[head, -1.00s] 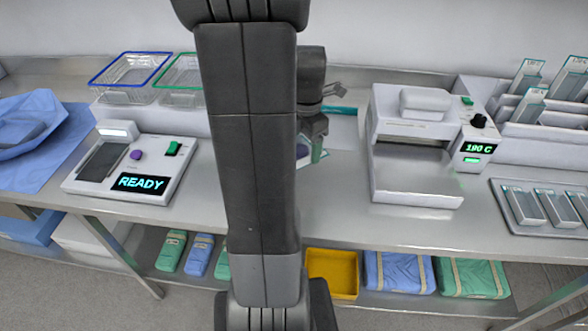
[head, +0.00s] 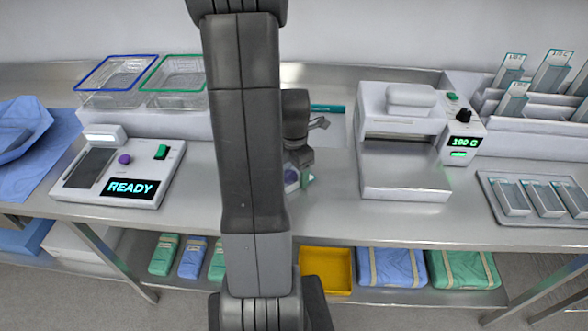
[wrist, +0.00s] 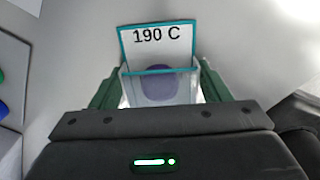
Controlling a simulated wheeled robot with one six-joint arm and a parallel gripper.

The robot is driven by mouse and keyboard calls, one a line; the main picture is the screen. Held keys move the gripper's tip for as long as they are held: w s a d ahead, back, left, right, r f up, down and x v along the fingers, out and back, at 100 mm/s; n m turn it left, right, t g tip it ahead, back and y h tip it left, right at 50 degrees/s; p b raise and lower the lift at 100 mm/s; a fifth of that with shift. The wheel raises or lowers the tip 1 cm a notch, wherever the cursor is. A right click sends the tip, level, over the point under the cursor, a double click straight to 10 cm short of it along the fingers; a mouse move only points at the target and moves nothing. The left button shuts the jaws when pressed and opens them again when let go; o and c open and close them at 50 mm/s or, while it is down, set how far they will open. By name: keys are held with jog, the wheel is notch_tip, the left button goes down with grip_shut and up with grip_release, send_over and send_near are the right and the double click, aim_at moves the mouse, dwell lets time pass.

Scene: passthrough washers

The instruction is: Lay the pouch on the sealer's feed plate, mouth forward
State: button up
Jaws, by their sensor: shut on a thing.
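The pouch (wrist: 160,80) is clear with teal edges, a flap marked 190 C and a purple item inside. My gripper (wrist: 158,92) is shut on it, with a green finger at each side. In the head view, my gripper (head: 300,182) and part of the pouch (head: 291,177) show beside my arm, which hides much of them. They are over the bench, left of the sealer (head: 398,108). The sealer's feed plate (head: 403,180) faces the front and is empty. Its green readout (head: 464,142) is lit.
A device reading READY (head: 132,188) stands left, with blue-rimmed (head: 115,78) and green-rimmed baskets (head: 175,80) behind it. A tray of pouches (head: 545,198) lies right of the sealer, below a pouch rack (head: 530,95). Bench between my gripper and the sealer is clear.

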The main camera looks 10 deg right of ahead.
aim_at(294, 170)
jog(key=shift+f, duration=0.15)
jog(key=o, duration=0.9)
jog(key=shift+o, duration=0.2)
notch_tip(294, 170, up, 12)
jog(key=shift+r, duration=0.2)
jog(key=shift+o, duration=0.5)
